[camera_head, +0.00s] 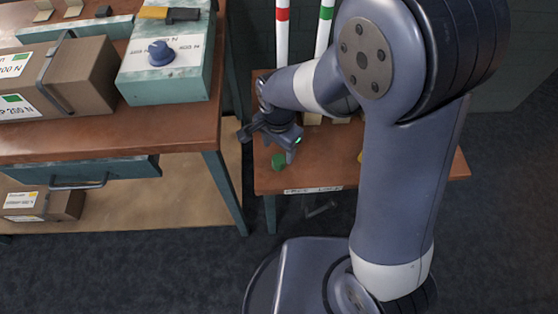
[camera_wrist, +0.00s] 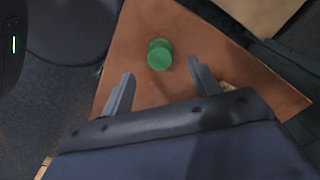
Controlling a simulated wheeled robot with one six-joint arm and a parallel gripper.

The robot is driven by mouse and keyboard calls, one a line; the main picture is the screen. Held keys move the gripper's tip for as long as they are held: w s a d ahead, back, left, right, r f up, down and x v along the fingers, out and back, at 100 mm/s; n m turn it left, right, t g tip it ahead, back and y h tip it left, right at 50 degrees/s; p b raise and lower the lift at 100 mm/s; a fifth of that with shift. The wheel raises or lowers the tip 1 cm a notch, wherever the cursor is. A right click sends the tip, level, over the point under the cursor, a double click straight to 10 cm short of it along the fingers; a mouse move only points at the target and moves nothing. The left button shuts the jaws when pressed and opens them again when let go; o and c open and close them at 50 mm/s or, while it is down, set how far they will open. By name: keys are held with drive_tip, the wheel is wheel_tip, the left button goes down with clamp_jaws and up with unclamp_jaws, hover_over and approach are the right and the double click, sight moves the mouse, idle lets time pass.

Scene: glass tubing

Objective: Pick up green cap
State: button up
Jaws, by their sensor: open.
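The green cap (camera_head: 278,161) stands on the small brown table (camera_head: 330,178), near its front left part. In the wrist view the green cap (camera_wrist: 159,55) is a short round piece on the bare tabletop (camera_wrist: 180,22). My gripper (camera_head: 284,150) is just above and beside the cap in the head view. In the wrist view my gripper (camera_wrist: 160,68) has its two fingers spread wide, with the cap a little beyond the line between the tips. The fingers hold nothing. I cannot tell the exact height of the tips over the table.
A red-banded tube (camera_head: 282,40) and a green-banded tube (camera_head: 325,35) stand upright at the back of the small table. A larger workbench (camera_head: 180,135) on the left holds a teal box with a blue knob (camera_head: 160,53) and a brown carton (camera_head: 85,75).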

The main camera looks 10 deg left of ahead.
sight(279, 158)
wheel_tip(279, 158, down, 6)
drive_tip(key=shift+f+b, duration=0.1)
drive_tip(key=shift+b, duration=0.6)
drive_tip(key=shift+c, duration=0.6)
drive_tip(key=c, duration=0.9)
